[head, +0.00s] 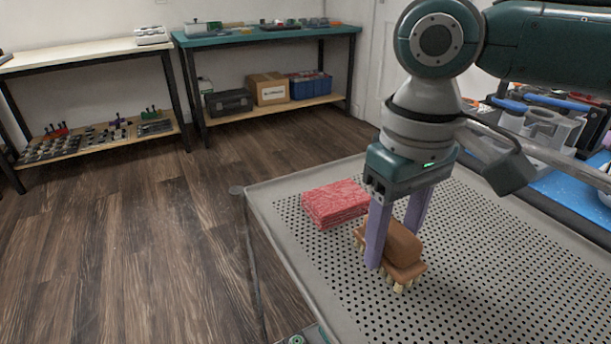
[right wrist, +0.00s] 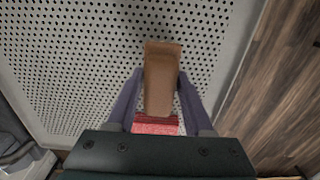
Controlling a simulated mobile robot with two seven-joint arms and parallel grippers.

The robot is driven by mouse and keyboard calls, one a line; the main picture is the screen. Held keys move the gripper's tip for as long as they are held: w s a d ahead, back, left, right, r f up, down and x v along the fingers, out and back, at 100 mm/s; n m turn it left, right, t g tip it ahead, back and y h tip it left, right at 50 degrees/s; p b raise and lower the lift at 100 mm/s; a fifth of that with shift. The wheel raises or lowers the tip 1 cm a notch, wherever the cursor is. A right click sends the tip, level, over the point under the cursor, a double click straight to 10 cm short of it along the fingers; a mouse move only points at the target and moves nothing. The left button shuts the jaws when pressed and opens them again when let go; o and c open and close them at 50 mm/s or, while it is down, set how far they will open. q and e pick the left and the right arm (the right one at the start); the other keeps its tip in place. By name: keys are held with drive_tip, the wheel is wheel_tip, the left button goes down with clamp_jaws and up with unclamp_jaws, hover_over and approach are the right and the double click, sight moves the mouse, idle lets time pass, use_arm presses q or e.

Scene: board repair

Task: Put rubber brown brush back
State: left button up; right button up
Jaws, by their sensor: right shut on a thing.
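The brown brush (head: 402,246) has a rounded brown back and pale bristle tufts pointing down. It is at or just above the perforated grey table (head: 480,270); I cannot tell whether the bristles touch it. My right gripper (head: 392,258) comes down from above, its two purple fingers shut on the brush's sides. In the right wrist view the brush (right wrist: 161,80) shows lengthwise between the fingers. My left gripper is not in view.
A red block-like pad (head: 335,203) lies on the table just left of the brush; it also shows in the right wrist view (right wrist: 156,125). A blue-topped bench (head: 570,190) with tools is at the right. The table's front right is clear. Shelves with boxes stand at the back wall.

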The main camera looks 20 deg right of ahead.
sight(394, 229)
drive_tip(key=shift+f, duration=0.15)
drive_tip(key=o, duration=1.2)
drive_tip(key=shift+r, duration=0.2)
wheel_tip(394, 229, up, 12)
drive_tip(key=p, duration=0.4)
drive_tip(key=s+a+f+n+t+y, duration=0.2)
drive_tip(key=s+a+f+n+y, duration=0.1)
drive_tip(key=s+a+f, duration=0.65)
drive_tip(key=s+d+m+h, duration=0.1)
drive_tip(key=s+d, duration=0.2)
drive_tip(key=s+d+m+t+h, duration=0.1)
drive_tip(key=s+d, duration=0.2)
drive_tip(key=shift+s+d+r+t+h, duration=0.2)
drive_tip(key=shift+t+h, duration=0.1)
drive_tip(key=shift+h, duration=0.1)
